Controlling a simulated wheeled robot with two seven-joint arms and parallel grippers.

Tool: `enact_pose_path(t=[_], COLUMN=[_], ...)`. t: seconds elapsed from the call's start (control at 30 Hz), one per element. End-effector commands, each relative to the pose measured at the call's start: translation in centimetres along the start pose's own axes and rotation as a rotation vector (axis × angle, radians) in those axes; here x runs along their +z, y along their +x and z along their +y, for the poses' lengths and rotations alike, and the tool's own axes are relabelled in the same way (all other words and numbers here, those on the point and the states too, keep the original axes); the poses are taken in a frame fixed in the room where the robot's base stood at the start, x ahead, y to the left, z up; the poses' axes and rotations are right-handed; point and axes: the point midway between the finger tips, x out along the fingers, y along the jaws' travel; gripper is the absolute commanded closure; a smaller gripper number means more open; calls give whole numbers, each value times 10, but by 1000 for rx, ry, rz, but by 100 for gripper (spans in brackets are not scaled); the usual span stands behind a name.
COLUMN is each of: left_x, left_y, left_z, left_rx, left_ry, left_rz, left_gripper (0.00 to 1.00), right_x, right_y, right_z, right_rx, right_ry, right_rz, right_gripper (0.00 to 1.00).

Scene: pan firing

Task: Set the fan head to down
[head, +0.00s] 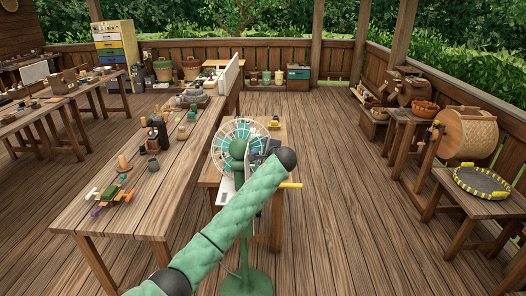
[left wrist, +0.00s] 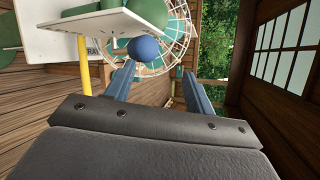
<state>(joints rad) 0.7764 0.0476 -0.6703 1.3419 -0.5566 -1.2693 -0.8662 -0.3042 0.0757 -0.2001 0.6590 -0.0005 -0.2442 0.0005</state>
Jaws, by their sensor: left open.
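The standing fan has a round wire cage and green hub (head: 238,148) in the middle of the head view, above a round green base (head: 247,284). The fan cage (left wrist: 178,32) also fills the upper middle of the left wrist view. A blue ball knob (left wrist: 142,48) shows there beside a white plate (left wrist: 85,28) with green rounded parts above it. My left gripper (left wrist: 158,76) is open and empty, its fingers pointing toward the fan. The knob appears just beyond the left-hand fingertip, not gripped. In the head view my left arm covers part of the stand.
A yellow rod (head: 291,185) sticks out right of my arm. A long wooden table (head: 120,205) with small tools stands left of the fan. A stand with a yellow-rimmed round tray (head: 481,181) is at the right. The floor between is clear.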

Motion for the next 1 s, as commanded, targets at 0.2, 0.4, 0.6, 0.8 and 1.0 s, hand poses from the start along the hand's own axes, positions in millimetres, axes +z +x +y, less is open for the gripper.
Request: enact_pose_path(t=[0.2, 0.4, 0.6, 0.8, 1.0], left_x=[0, 0, -3, -2, -2], left_y=[0, 0, -6, -39, -66], left_z=[0, 1, 5, 5, 3], left_rx=[1, 1, -1, -1, 0], left_ry=[0, 0, -1, -1, 0], left_rz=[0, 0, 2, 1, 1], left_gripper=[46, 46, 46, 46, 46], right_x=[2, 3, 19, 31, 17], right_y=[0, 0, 13, 31, 43], right_z=[11, 16, 13, -1, -7], right_rx=[9, 13, 10, -1, -5], right_ry=[-3, -4, -3, 0, 1], right_rz=[-2, -1, -11, -23, -13], right_gripper=[64, 64, 64, 64, 64])
